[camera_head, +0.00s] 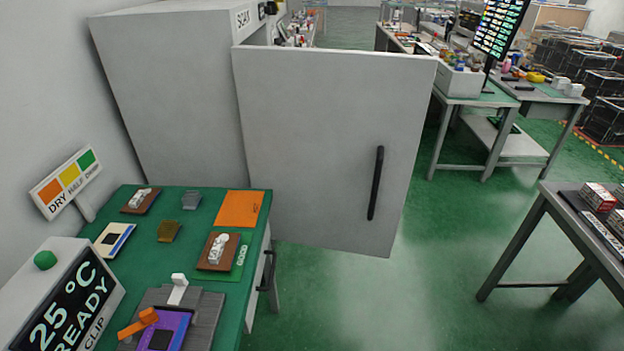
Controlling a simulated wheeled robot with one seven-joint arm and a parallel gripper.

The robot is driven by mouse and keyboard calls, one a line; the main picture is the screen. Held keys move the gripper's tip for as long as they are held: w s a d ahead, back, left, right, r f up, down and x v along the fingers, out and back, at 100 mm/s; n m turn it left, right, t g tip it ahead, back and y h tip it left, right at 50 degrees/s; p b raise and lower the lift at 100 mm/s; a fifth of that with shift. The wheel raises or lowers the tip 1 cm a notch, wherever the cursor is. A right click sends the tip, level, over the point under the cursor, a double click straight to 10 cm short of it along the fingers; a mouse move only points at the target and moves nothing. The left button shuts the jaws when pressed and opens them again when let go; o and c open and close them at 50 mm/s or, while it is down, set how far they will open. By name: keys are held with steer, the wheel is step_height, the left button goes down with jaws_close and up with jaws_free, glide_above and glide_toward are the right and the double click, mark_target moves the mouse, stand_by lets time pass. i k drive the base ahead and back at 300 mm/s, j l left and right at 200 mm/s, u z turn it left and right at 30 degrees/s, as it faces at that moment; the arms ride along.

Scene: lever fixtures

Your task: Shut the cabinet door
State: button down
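A tall grey cabinet (170,100) stands against the left wall, with a "SOAK" sign at its top right. Its flat grey door (310,150) stands open, swung out from the cabinet body and reaching to the right across the middle of the view. A black vertical bar handle (376,183) is on the door near its right, free edge. The cabinet's inside is hidden behind the door. My gripper is not in view.
A green-topped bench (190,258) with fixtures and an orange lever stands at front left, close to the door's lower left. A grey table (575,230) is at right. Green floor (430,270) between them is clear.

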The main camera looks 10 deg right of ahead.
mark_target(334, 135)
steer(key=i+l, duration=0.1)
steer(key=i, duration=0.8)
